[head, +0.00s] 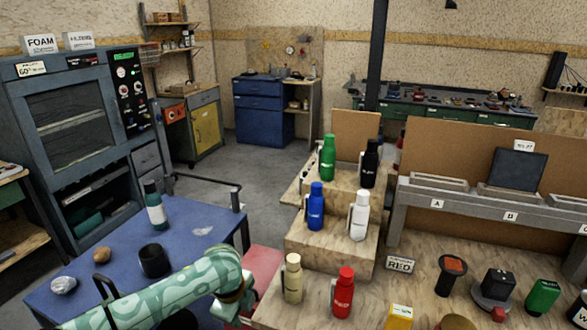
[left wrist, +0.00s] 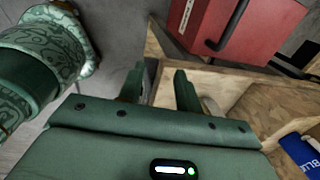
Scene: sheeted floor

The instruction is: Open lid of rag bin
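A red box with a black bar handle and a white label, which looks like the rag bin (left wrist: 262,22), is at the upper right of the left wrist view. In the head view a red top (head: 262,262) shows between the blue table and the wooden steps, partly hidden by my left arm. I cannot tell whether its lid is raised. My left gripper (left wrist: 160,88) has its two fingers apart with nothing between them, short of the red box and not touching it. In the head view the left gripper's fingers are hard to make out. My right gripper is out of view.
Wooden steps (head: 330,262) with several coloured bottles stand right of the red top. The blue table (head: 190,285) at left holds a bottle (head: 154,206), a black cup (head: 154,261) and small lumps. Grey floor (head: 262,200) is open behind them.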

